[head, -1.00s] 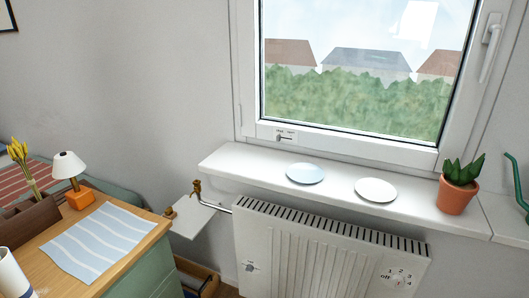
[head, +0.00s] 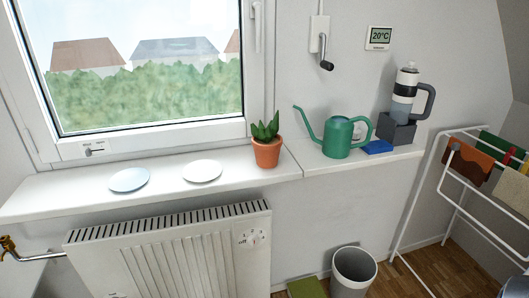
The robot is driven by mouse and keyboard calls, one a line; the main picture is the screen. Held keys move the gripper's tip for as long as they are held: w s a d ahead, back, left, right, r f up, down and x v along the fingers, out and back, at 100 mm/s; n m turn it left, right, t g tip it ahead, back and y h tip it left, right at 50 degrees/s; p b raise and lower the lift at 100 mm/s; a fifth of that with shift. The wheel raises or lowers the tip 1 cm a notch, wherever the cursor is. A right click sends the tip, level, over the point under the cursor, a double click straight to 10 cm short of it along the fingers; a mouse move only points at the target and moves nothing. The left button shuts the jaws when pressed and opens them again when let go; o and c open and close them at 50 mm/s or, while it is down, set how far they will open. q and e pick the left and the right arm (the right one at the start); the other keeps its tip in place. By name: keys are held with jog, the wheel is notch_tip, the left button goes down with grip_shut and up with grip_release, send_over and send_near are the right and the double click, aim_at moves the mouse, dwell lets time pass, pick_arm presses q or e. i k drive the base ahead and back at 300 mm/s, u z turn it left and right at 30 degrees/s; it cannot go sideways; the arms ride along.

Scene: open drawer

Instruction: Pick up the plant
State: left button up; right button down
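The plant (head: 266,140) is a green succulent in a terracotta pot. It stands upright on the white window sill (head: 75,188), near the sill's right end below the window's lower right corner. Nothing covers it in the head view. Neither of my grippers is in view.
Two plates, one bluish (head: 129,180) and one white (head: 203,171), lie left of the plant. A green watering can (head: 338,138) stands to its right, its spout pointing toward the plant. A radiator (head: 175,255) is below the sill, a bin (head: 353,272) on the floor.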

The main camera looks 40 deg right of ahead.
aim_at(267, 144)
jog(key=u, duration=0.7)
jog(key=i, duration=1)
jog(key=z, duration=1.75)
